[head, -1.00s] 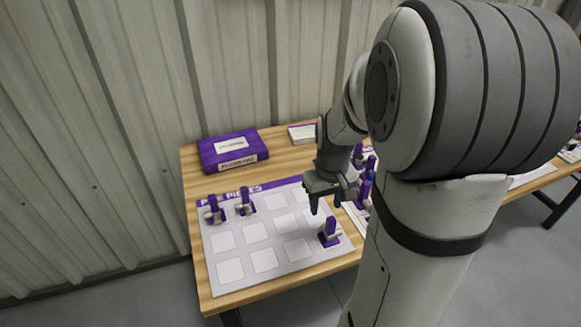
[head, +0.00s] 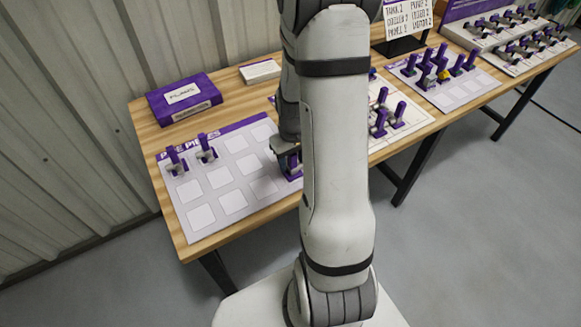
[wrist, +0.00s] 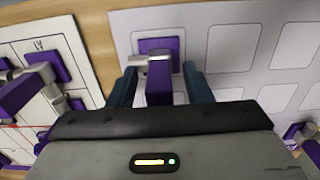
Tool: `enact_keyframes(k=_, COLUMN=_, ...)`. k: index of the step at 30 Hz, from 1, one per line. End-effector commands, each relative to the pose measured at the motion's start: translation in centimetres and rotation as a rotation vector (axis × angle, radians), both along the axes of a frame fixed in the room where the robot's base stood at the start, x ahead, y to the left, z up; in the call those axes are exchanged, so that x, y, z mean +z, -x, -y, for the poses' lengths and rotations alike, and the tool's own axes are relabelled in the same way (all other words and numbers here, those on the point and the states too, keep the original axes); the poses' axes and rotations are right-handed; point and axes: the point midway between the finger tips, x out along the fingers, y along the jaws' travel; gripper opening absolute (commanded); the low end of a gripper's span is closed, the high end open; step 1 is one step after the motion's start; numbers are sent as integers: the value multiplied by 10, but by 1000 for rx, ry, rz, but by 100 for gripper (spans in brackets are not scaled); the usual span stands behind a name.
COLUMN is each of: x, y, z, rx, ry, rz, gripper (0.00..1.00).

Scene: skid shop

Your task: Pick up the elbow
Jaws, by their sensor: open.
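A purple piece with a grey pipe part (wrist: 157,65), which I take for the elbow, stands at a corner of the white pipe-piece sheet (head: 197,215). It shows between my fingers in the wrist view. My gripper (wrist: 160,72) is open, with one dark finger on each side of it. I cannot tell whether either finger touches it. In the head view my gripper (head: 287,150) is low over that piece (head: 292,168), and my arm hides much of both. Two similar purple pieces stand on the sheet at the left (head: 176,160) and beside it (head: 206,147).
A purple box (head: 183,97) and a white box (head: 260,71) lie at the back of the wooden table. A second sheet (head: 415,117) right of my arm holds several purple pieces. Further right are another sheet with pieces and a stepped rack (head: 505,40). Most of the first sheet's squares are empty.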

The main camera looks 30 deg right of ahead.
Motion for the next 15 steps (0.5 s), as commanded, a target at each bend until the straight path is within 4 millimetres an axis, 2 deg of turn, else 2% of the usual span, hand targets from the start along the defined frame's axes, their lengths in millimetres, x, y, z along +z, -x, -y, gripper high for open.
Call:
enact_keyframes(k=6, x=-1, y=0, z=0, rx=-1, ry=0, rz=0, gripper=45)
enact_keyframes(k=15, x=0, y=0, z=1, rx=-1, ry=0, rz=0, gripper=21)
